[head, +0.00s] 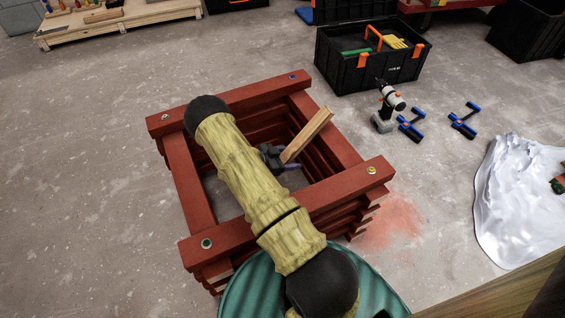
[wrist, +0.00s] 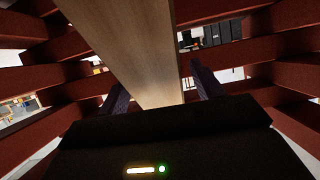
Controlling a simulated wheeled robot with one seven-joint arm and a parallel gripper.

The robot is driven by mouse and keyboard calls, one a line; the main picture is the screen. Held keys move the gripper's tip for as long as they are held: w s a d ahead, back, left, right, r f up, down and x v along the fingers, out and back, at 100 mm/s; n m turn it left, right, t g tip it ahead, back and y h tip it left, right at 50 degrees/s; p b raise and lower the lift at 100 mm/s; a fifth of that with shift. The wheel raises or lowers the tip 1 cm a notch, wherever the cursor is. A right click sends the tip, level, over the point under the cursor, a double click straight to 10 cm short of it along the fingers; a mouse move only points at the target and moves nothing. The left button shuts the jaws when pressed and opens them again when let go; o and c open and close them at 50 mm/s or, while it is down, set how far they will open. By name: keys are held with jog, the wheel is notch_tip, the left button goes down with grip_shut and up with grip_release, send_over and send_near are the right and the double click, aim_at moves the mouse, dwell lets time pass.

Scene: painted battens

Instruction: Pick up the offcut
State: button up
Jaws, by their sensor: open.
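The offcut (head: 307,135) is a short pale wooden piece. In the head view it slants up to the right from my gripper, inside and above the stacked red battens. In the wrist view the offcut (wrist: 145,45) runs from the top down between my two dark fingers. My gripper (head: 277,158) is open in the head view, at the lower end of the offcut. In the wrist view my gripper (wrist: 155,95) has a finger on each side of the wood, with a gap visible on the right. The arm hides part of the stack's inside.
Red battens (head: 330,190) form a square open-topped stack around my gripper, with bolts at the corners. A black toolbox (head: 370,65), a drill (head: 388,105) and blue clamps (head: 464,120) lie beyond it. A white sheet (head: 520,200) lies at right. Bare floor is at left.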

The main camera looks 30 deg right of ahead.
aim_at(300, 138)
jog(key=shift+c, duration=0.5)
jog(key=c, duration=1.2)
notch_tip(300, 138, up, 10)
jog(key=p, duration=0.6)
